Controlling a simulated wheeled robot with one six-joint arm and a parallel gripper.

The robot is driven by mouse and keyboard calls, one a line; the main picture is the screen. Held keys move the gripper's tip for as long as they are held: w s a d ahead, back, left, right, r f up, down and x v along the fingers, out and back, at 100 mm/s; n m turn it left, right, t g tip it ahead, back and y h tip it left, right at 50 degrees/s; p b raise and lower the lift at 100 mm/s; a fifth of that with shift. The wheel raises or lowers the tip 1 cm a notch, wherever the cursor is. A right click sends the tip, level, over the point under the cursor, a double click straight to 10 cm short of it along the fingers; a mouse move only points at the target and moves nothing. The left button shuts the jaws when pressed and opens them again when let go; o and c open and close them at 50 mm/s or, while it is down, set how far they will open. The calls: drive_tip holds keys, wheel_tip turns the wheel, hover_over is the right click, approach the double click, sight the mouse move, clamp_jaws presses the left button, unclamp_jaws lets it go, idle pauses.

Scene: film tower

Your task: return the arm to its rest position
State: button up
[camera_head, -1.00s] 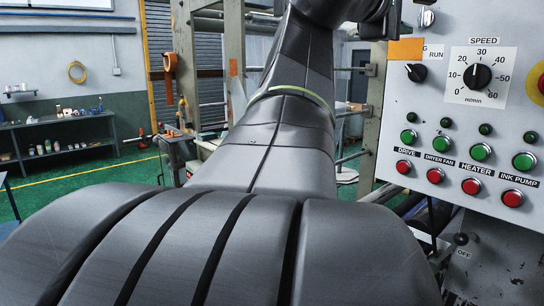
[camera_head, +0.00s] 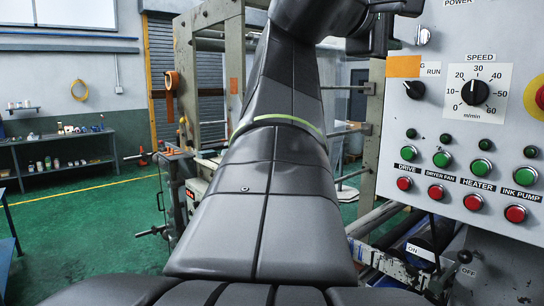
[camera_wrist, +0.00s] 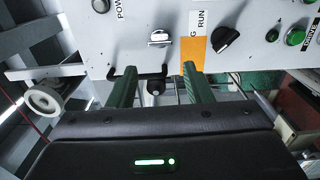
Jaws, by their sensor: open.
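My arm rises through the middle of the head view, and its wrist end (camera_head: 380,30) is at the top, close to the left edge of the control panel (camera_head: 520,60). In the wrist view my gripper (camera_wrist: 160,84) has its two green fingers apart, with no object held between them. The fingers point towards the panel's lower edge, near a silver switch (camera_wrist: 160,38) and a black selector knob (camera_wrist: 225,40). Whether the fingertips touch anything is unclear. The fingertips are not clearly seen in the head view.
The panel carries a speed dial (camera_head: 475,92) and green and red buttons, close on the right. A machine frame (camera_head: 372,140) stands behind my arm. A workbench with shelves (camera_head: 75,138) is at the far left. Green floor (camera_head: 95,235) lies open on the left.

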sight(417, 33)
drive_tip(key=p+x, duration=0.3)
drive_tip(key=x, duration=0.7)
drive_tip(key=shift+a+m, duration=0.15)
drive_tip(key=shift+m, duration=0.35)
drive_tip(key=shift+s+m+b, duration=0.15)
drive_tip(key=shift+m+b, duration=0.25)
drive_tip(key=shift+m, duration=0.5)
drive_tip(key=m+b, duration=0.1)
drive_tip(key=m, duration=0.4)
drive_tip(key=shift+m+b, duration=0.3)
drive_tip(key=shift+b, duration=0.1)
drive_tip(key=m+b, duration=0.1)
drive_tip(key=m, duration=0.3)
drive_tip(key=shift+r, duration=0.1)
drive_tip(key=m+b, duration=0.1)
drive_tip(key=m, duration=0.3)
